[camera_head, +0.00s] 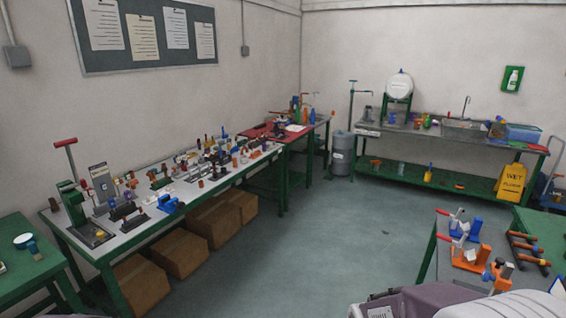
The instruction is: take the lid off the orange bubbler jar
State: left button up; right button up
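I cannot single out the orange bubbler jar or its lid with certainty; everything is small and far away. Small orange items show on the red-topped bench (262,132) in the far corner. Several small coloured vessels (430,122) stand on the back sink bench (455,132). Neither of my grippers is in view.
A long workbench (150,236) crowded with small devices runs along the left wall, with cardboard boxes (178,253) under it. A yellow wet floor sign (512,182) stands at the back right. A bench with orange clamps (470,262) is at right. The middle floor (330,235) is clear.

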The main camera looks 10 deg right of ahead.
aim_at(416, 125)
jog(key=i+l+z, duration=0.1)
jog(key=i+z, duration=0.2)
jog(key=i, duration=0.3)
jog(key=i+z, duration=0.25)
jog(key=i, duration=0.35)
jog(key=i+j+z, duration=0.15)
jog(key=i+z, duration=0.15)
jog(key=i, duration=0.3)
jog(key=i+j+z, duration=0.3)
jog(key=i, duration=0.25)
jog(key=i+z, duration=0.1)
jog(key=i, duration=1.45)
jog(key=i+z, duration=0.15)
jog(key=i, duration=1.4)
jog(key=i+l+u, duration=0.2)
jog(key=i+l, duration=0.8)
jog(key=l, duration=0.1)
